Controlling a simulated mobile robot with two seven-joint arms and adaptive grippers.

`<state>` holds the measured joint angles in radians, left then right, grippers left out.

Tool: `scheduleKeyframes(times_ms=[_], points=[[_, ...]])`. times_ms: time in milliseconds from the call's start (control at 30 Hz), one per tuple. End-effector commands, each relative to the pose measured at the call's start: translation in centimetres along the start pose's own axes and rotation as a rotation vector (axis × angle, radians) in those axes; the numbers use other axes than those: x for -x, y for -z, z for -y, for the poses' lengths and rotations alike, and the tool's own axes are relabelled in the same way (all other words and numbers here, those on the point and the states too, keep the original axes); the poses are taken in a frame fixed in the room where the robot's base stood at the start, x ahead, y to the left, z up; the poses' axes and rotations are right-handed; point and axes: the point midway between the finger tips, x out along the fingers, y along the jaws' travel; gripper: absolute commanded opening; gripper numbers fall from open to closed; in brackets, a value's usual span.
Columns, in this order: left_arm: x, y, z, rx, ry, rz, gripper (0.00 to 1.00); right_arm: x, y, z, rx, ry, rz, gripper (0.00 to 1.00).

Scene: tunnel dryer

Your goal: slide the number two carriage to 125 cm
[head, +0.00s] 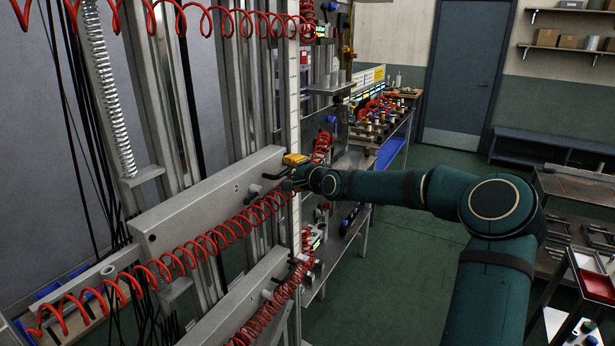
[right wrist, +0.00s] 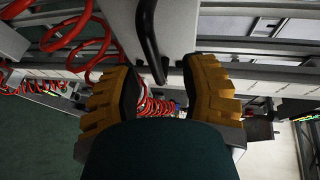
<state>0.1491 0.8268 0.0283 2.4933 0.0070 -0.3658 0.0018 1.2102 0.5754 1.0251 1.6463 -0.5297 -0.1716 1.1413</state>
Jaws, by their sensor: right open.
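In the right wrist view the open yellow-padded fingers (right wrist: 165,80) stand on both sides of the black handle (right wrist: 149,42), with gaps visible. A white scale strip (head: 294,90) runs upright behind the gripper; its figures are too small to read. My left gripper is out of view.
A second grey carriage (head: 235,305) sits lower on the rails. Red coiled hoses (head: 205,245) hang across the front of both. A cluttered workbench (head: 395,120) stands behind on the right. The green floor (head: 400,240) under my right arm is clear.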

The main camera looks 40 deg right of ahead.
Motion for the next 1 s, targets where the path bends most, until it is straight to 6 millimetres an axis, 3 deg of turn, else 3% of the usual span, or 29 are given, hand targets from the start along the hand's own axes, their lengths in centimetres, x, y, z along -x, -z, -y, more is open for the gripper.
scheduleKeyframes(times_ms=[500, 733, 1000], points=[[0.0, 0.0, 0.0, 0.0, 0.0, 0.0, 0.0, 6.7, 0.1, -0.1, -0.002, -0.001, -0.002, 0.43], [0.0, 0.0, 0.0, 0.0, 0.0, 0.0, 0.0, 8.4, 0.0, -0.1, -0.001, 0.0, 0.0, 0.43], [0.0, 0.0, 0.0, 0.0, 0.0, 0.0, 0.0, 8.9, -0.1, 0.0, 0.0, 0.0, 0.001, 0.43]])
